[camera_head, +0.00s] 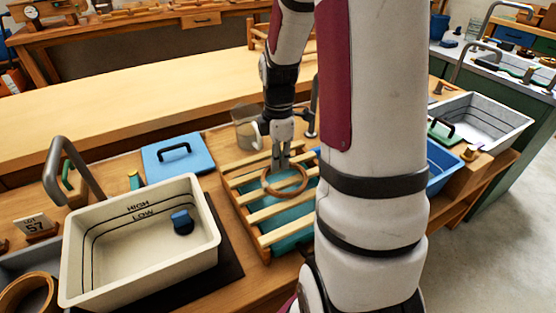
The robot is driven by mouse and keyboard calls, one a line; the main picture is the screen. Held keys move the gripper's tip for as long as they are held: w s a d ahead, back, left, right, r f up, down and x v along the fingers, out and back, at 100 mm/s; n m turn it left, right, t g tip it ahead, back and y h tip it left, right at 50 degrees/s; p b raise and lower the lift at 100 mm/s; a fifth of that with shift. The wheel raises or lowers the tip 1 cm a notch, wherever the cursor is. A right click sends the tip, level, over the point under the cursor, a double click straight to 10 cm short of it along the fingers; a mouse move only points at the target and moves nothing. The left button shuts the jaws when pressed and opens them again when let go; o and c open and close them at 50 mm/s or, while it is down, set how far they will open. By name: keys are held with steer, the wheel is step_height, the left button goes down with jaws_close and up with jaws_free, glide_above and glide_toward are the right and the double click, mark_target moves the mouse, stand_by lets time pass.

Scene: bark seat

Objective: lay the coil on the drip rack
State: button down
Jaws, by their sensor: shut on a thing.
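The coil (302,187) is a brown ring at the drip rack. My gripper (283,168) points down over the rack and is shut on the far side of the coil. The drip rack (246,215) is a wooden frame with pale slats over a teal tray, on the bench in the middle of the view. The coil appears over the slats, low and close to them; I cannot tell whether it touches them. My arm hides the right part of the rack.
A cream basin (140,284) marked HIGH and LOW stands left of the rack, with a dark blue object (182,222) inside. A blue lid (178,160) lies behind it. A blue basin (440,168) and a white basin (487,118) stand right.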

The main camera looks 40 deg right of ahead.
steer(key=shift+f, duration=0.15)
steer(key=c, duration=1.7)
jaws_free()
step_height(320, 180, up, 12)
steer(key=p, duration=0.3)
steer(key=s+a+r+m+t, duration=0.1)
steer(key=s+a+r+m, duration=0.25)
steer(key=a, duration=0.35)
steer(key=s+a+r+m, duration=0.3)
steer(key=s+a+r, duration=0.15)
steer(key=a, duration=0.25)
steer(key=s+a+m, duration=0.2)
steer(key=s, duration=0.2)
steer(key=s+a+m, duration=0.2)
steer(key=s, duration=0.2)
steer(key=s+a+m+t, duration=0.1)
steer(key=s+a+m, duration=0.1)
steer(key=s+a, duration=0.1)
steer(key=shift+s+f, duration=0.35)
steer(key=shift+s, duration=0.1)
